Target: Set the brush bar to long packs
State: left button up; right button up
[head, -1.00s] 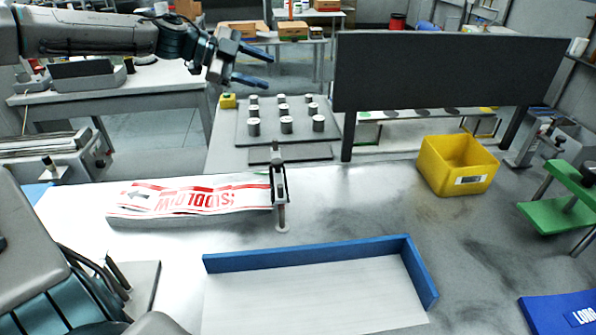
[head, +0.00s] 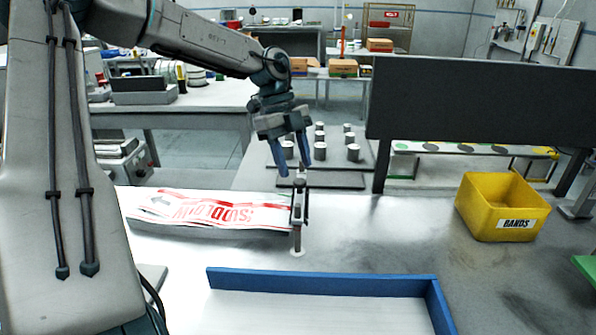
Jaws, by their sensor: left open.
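A small upright metal fitting with a dark bar (head: 299,208) stands at the right end of a stack of red-and-white printed labels (head: 205,211). It may be the brush bar, but I cannot tell its setting. My left gripper (head: 293,160) is open and empty, with its blue fingers pointing down above this fitting. In the picture the fingertips end close to the fitting's top; I cannot tell whether they touch it. My right gripper is not in view.
A blue-edged tray (head: 325,281) lies in front. A yellow bin marked BANDS (head: 499,207) stands at right, below a large dark panel (head: 480,100). The bench between fitting and bin is clear.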

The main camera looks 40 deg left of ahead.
aim_at(297, 187)
pick_arm(q)
jog(key=shift+x, duration=1.55)
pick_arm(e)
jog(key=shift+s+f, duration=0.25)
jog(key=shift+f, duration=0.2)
pick_arm(q)
jog(key=shift+c, duration=0.2)
grip_shut()
